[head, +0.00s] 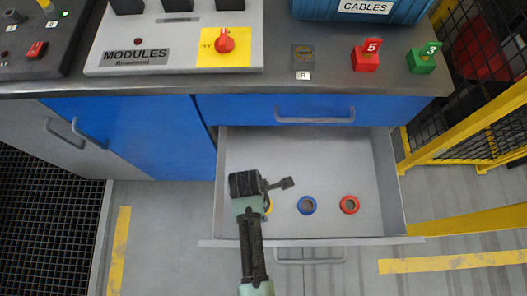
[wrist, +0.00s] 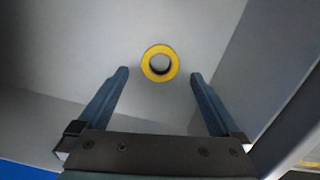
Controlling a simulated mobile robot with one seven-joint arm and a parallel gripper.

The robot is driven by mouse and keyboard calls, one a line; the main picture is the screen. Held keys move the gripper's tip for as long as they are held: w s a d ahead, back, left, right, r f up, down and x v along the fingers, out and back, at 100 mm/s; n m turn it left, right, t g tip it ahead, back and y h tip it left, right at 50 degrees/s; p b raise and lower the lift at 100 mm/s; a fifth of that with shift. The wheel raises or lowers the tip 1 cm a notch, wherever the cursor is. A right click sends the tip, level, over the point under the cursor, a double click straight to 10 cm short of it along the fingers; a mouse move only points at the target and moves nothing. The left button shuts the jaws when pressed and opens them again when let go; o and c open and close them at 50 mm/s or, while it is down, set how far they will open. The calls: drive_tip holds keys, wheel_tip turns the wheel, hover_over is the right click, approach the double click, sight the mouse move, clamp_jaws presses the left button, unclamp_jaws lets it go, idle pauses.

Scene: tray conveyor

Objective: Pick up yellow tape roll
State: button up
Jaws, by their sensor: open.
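The yellow tape roll (wrist: 147,64) lies flat on the drawer floor, seen as a yellow ring in the wrist view. In the head view only a sliver of the yellow tape roll (head: 269,206) shows, as my arm hides most of it. My gripper (wrist: 158,74) is open and empty. Its two fingers stand on either side of the roll in the wrist view, with the roll between and slightly beyond the tips. In the head view my gripper (head: 277,185) is over the left part of the open drawer.
Above is the counter (head: 300,80) with a blue CABLES bin (head: 310,8). A yellow guard frame (head: 470,130) stands at right.

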drive_tip(key=f, duration=0.3)
drive_tip(key=f+b, duration=0.1)
drive_tip(key=shift+d+f, duration=0.15)
drive_tip(key=shift+d, duration=0.1)
drive_tip(key=c, duration=1.4)
drive_tip(key=shift+o, duration=0.2)
